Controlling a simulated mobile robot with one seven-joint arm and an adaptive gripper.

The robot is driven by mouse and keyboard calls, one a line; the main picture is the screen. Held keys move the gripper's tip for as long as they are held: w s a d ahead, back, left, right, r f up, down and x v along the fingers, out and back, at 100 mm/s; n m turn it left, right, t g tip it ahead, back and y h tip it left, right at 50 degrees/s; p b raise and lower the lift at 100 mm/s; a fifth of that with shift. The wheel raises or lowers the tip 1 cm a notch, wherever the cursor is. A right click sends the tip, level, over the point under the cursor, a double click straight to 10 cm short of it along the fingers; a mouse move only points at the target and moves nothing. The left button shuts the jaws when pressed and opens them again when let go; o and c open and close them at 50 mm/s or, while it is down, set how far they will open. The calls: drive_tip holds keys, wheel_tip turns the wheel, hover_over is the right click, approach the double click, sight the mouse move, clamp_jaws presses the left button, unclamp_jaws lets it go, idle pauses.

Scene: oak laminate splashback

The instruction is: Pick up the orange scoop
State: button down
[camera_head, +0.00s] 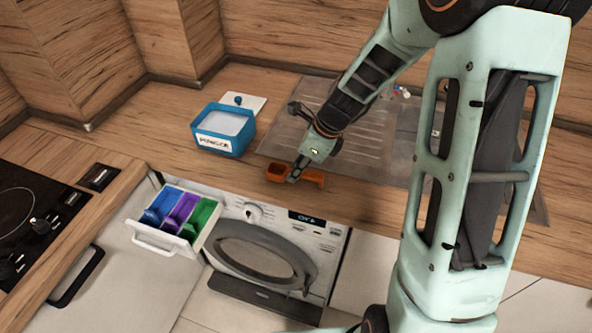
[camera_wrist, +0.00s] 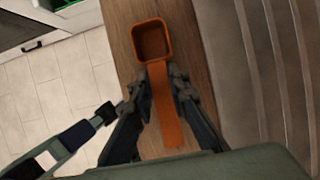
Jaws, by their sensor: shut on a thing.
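The orange scoop (camera_head: 277,173) is at the front part of the wooden counter, in front of the sink's draining board. In the wrist view its square, hollow cup (camera_wrist: 152,41) points away from me and its long flat handle (camera_wrist: 166,110) runs back between my fingers. My gripper (camera_head: 294,176) is shut on the handle near the cup; its fingers also show in the wrist view (camera_wrist: 160,88) on both sides of the handle. I cannot tell whether the scoop touches the counter.
A blue tub of white powder (camera_head: 224,130) stands behind left, with its lid (camera_head: 244,102) beside it. Below, a washing machine has its detergent drawer (camera_head: 176,218) pulled out and its round door (camera_head: 262,256) open. The ridged draining board (camera_head: 300,130) lies behind my gripper. A hob (camera_head: 25,215) is at left.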

sight(289, 171)
drive_tip(key=shift+r+p, duration=0.3)
drive_tip(key=shift+r, duration=0.25)
wheel_tip(289, 171, up, 2)
drive_tip(key=shift+r+p, duration=0.1)
drive_tip(key=shift+p, duration=0.8)
drive_tip(key=s+a+r+p, duration=0.3)
drive_tip(key=s+r+p, duration=0.2)
drive_tip(key=s+r, duration=0.4)
drive_tip(key=s, duration=0.4)
drive_tip(key=shift+s+p, duration=0.3)
drive_tip(key=shift+s, duration=0.05)
drive_tip(key=shift+r, duration=0.1)
drive_tip(key=c, duration=2.5)
unclamp_jaws()
clamp_jaws()
